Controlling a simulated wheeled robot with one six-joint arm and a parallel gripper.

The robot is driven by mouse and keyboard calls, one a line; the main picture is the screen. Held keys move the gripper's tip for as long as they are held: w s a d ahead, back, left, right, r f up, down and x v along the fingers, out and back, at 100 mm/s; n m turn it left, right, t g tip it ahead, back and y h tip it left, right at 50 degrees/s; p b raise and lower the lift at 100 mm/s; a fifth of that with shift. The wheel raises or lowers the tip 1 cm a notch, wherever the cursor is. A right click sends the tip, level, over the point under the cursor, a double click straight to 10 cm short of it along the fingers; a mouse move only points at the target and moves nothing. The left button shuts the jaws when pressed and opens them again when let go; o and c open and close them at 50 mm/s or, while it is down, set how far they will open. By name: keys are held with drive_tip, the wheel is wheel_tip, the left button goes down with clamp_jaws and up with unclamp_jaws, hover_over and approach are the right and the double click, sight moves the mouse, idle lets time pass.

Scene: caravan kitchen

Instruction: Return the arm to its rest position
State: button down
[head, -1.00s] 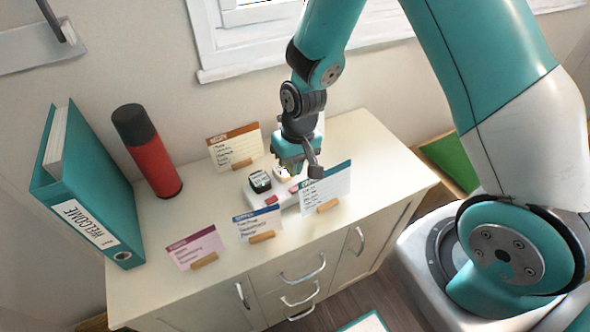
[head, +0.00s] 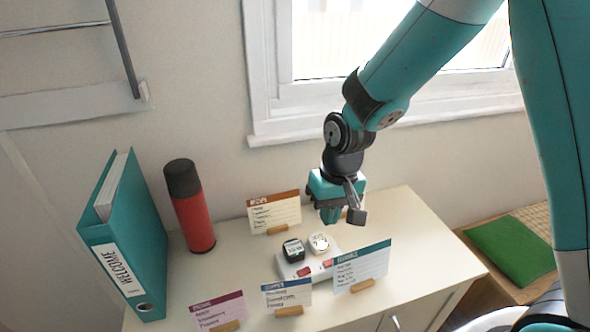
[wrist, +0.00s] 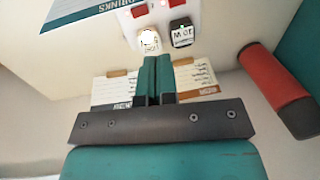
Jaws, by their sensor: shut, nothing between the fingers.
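My gripper (head: 338,218) hangs above the cabinet top (head: 425,255), over the back right part of a white power strip (head: 322,264). Its jaws are shut with nothing between them. In the wrist view the closed fingers (wrist: 157,62) point toward the strip. A black plug (head: 293,250) and a white plug (head: 319,243) sit on the strip. They also show in the wrist view, the black plug (wrist: 181,33) to the right of the white plug (wrist: 149,42). The fingers appear apart from both plugs.
Several cards in wooden holders stand around the strip, including an orange-topped card (head: 273,213) behind and a teal-topped card (head: 362,268) in front. A red bottle (head: 194,215) and a teal binder (head: 140,240) stand at left. A window (head: 400,70) is behind my arm.

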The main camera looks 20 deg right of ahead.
drive_tip(key=s+a+r+n+y, duration=0.1)
drive_tip(key=s+a+r+n, duration=0.1)
drive_tip(key=s+r, duration=0.5)
drive_tip(key=s+a+r+n+y, duration=0.1)
drive_tip(key=s+r+n, duration=0.3)
drive_tip(key=s+r, duration=0.4)
drive_tip(key=s+a, duration=0.1)
drive_tip(key=s, duration=0.2)
drive_tip(key=shift+s+a+r+y, duration=0.2)
drive_tip(key=shift+a+r+y, duration=0.1)
drive_tip(key=shift+y, duration=0.1)
idle(1.7)
